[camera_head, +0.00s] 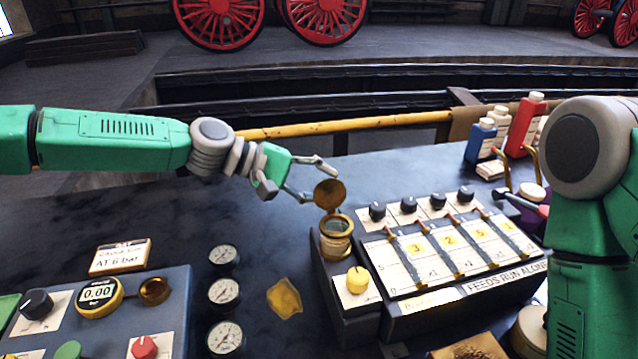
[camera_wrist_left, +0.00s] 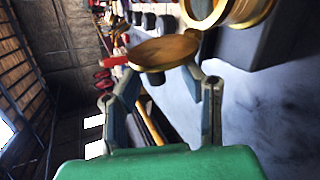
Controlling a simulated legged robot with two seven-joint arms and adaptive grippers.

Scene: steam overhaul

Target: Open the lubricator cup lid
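The lubricator cup (camera_head: 336,236) is a brass cup with an open mouth, at the left end of the lubricator box. Its round brass lid (camera_head: 329,194) stands up at the cup's far side, and the cup's inside shows. In the left wrist view, the lid (camera_wrist_left: 165,50) lies across the fingertips, with the brass cup rim (camera_wrist_left: 228,12) above it. My left gripper (camera_head: 320,184) is open, its fingers spread at the lid's edges; I cannot tell whether they touch it. My right arm (camera_head: 590,160) is at the right; its gripper is not seen.
The lubricator box (camera_head: 345,325) has black knobs, a yellow knob (camera_head: 357,279) and numbered sight feeds. Gauges (camera_head: 223,292) and a yellow cloth (camera_head: 285,297) lie left of it. Bottles (camera_head: 524,125) stand at the back right. The bench's left back is clear.

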